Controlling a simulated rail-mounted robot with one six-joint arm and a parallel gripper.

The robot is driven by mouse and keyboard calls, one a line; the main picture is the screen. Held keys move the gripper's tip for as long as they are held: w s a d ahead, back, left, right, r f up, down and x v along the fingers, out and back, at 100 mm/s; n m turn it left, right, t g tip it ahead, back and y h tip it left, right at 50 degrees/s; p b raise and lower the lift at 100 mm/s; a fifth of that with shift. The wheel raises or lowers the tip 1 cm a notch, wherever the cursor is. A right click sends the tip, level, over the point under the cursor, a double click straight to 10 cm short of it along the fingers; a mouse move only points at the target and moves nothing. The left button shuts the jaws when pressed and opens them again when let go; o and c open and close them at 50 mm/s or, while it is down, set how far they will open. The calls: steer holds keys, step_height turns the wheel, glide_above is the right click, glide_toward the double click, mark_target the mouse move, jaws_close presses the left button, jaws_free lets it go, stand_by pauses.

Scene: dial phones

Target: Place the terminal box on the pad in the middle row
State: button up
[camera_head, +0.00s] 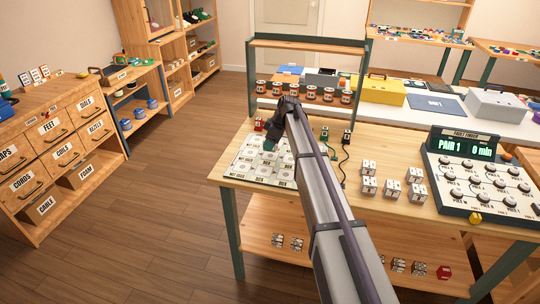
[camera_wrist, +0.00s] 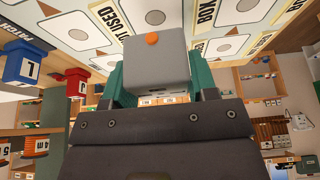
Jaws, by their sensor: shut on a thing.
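My gripper (camera_head: 271,141) hangs over the white pad board (camera_head: 240,172) at the left end of the wooden table. In the wrist view my gripper (camera_wrist: 155,80) has its teal fingers shut on a grey box (camera_wrist: 156,68) with an orange dot, which I take as the terminal box. The board (camera_wrist: 205,47) shows close to the box in the wrist view, with pads marked by grey discs and labels, one reading "NOT USED". The arm hides part of the board in the head view. I cannot tell if the box touches a pad.
Several white blocks (camera_head: 369,167) stand to the right. A display panel (camera_head: 466,146) and dial board (camera_head: 480,183) fill the table's right end. A spool shelf (camera_head: 305,92) stands behind.

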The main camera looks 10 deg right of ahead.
step_height(320, 180, down, 4)
steer(key=b, duration=0.3)
steer(key=shift+r, duration=0.4)
steer(key=shift+f, duration=0.25)
steer(key=o, duration=0.9)
steer(key=shift+o, duration=0.2)
steer(key=shift+r+p, duration=0.6)
steer(key=shift+p, duration=0.05)
steer(key=p+v, duration=1.1)
steer(key=v, duration=0.1)
steer(key=s+a+f+m+g+h, duration=0.1)
steer(key=s+m, duration=0.5)
steer(key=s, duration=1.3)
steer(key=s+a+f+m+g+h, duration=0.1)
steer(key=s+a+m+h, duration=0.2)
steer(key=s, duration=1.6)
steer(key=m, duration=0.3)
steer(key=shift+s+a+m+b, duration=0.2)
steer(key=shift+s+m+b, duration=0.1)
steer(key=shift+m+b, duration=0.1)
